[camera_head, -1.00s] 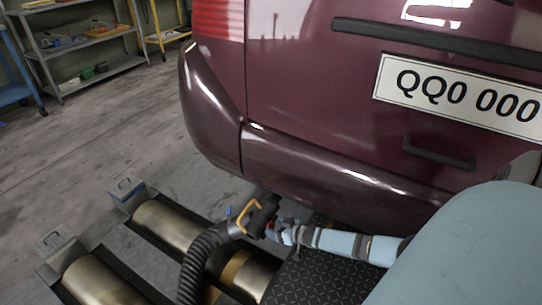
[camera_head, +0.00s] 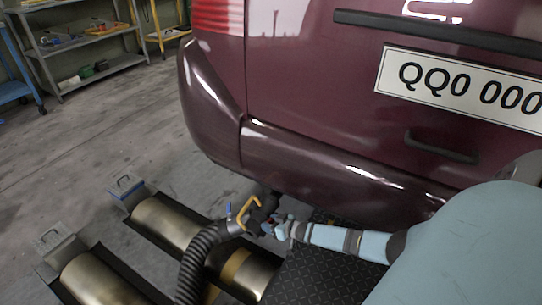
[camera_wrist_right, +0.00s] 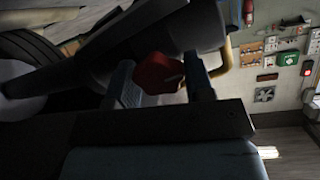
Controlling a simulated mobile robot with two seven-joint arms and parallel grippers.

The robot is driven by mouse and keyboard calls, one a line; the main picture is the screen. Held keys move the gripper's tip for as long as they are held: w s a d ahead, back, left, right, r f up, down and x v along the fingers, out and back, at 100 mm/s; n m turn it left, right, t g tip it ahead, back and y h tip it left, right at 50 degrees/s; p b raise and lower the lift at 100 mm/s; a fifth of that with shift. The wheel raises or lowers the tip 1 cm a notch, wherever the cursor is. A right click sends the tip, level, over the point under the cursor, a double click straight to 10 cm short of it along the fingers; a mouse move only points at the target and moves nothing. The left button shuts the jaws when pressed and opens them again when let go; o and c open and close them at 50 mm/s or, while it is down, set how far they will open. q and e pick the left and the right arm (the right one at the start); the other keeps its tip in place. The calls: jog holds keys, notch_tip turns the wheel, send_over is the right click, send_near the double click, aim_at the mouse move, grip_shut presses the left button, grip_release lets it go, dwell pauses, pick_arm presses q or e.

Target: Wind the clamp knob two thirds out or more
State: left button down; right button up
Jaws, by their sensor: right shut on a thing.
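The clamp knob (camera_wrist_right: 158,75) is red and faceted. In the right wrist view it sits between the two fingers of my right gripper (camera_wrist_right: 163,83), which is shut on it. In the head view my right gripper (camera_head: 278,227) is at the black exhaust nozzle (camera_head: 262,209) below the car's bumper. The knob is too small and covered there to make out. The nozzle has a yellow handle (camera_head: 243,212) and joins a black ribbed hose (camera_head: 196,262). How far the knob is wound out cannot be told. My left gripper is not in view.
The maroon car (camera_head: 330,110) and its bumper (camera_head: 320,170) stand just above and behind my right gripper. Metal rollers (camera_head: 165,225) lie in the floor at left. A dark tread plate (camera_head: 310,275) lies below my arm. Shelves (camera_head: 85,65) stand far back; the floor between is open.

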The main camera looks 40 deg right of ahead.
jog(key=shift+n, duration=0.3)
jog(key=n, duration=0.4)
jog(key=shift+n, duration=1.8)
jog(key=o, duration=0.9)
jog(key=shift+a, duration=0.1)
